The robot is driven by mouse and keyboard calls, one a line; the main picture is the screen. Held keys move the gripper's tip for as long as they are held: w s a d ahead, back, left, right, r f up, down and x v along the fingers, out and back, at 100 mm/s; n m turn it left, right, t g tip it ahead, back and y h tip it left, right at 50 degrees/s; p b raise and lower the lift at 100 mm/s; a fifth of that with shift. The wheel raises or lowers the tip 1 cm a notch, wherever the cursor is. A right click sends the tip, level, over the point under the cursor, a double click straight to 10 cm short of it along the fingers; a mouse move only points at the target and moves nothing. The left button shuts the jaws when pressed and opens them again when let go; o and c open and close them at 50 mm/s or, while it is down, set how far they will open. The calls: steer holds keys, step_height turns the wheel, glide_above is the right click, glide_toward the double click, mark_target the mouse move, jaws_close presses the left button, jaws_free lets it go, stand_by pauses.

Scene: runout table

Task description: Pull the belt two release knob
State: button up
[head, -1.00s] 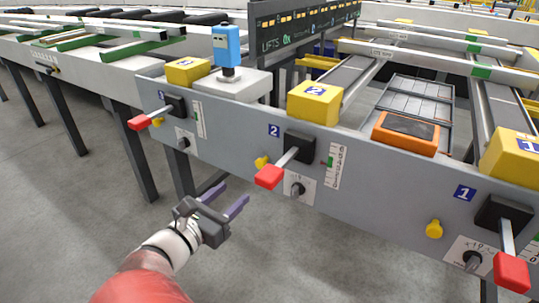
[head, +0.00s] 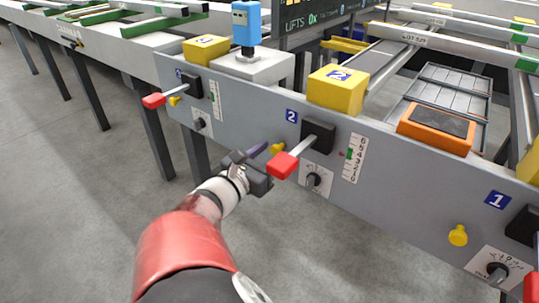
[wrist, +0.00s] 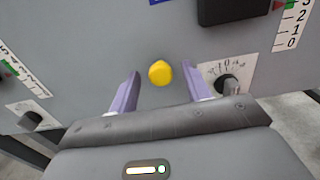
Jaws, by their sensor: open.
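The belt two release knob is the small yellow knob (head: 277,148) on the grey panel, below the blue "2" label (head: 292,116). In the wrist view the yellow knob (wrist: 160,72) sits between and beyond my two purple fingertips. My gripper (head: 262,155) is open in front of the panel, just left of the red-ended lever (head: 284,165). In the wrist view my gripper (wrist: 157,88) is empty, with a finger on each side of the knob. I cannot tell how much gap is left between the fingertips and the panel.
The red-ended lever of belt two juts out close to the right of my gripper. A black rotary dial (head: 313,180) sits below it. Another yellow knob (head: 458,235) is farther right by label "1". A further red lever (head: 154,101) is at left. The floor in front is open.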

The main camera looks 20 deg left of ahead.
steer(key=shift+c, duration=0.2)
jaws_close()
steer(key=shift+s, duration=0.1)
steer(key=shift+s+a+r+p, duration=0.25)
steer(key=shift+s+p, duration=0.2)
steer(key=shift+p, duration=0.65)
steer(key=shift+s+a+f, duration=0.1)
steer(key=shift+s, duration=0.15)
steer(key=shift+f, duration=0.25)
steer(key=shift+o, duration=0.2)
jaws_free()
steer(key=shift+s, duration=0.1)
steer(key=shift+r, duration=0.1)
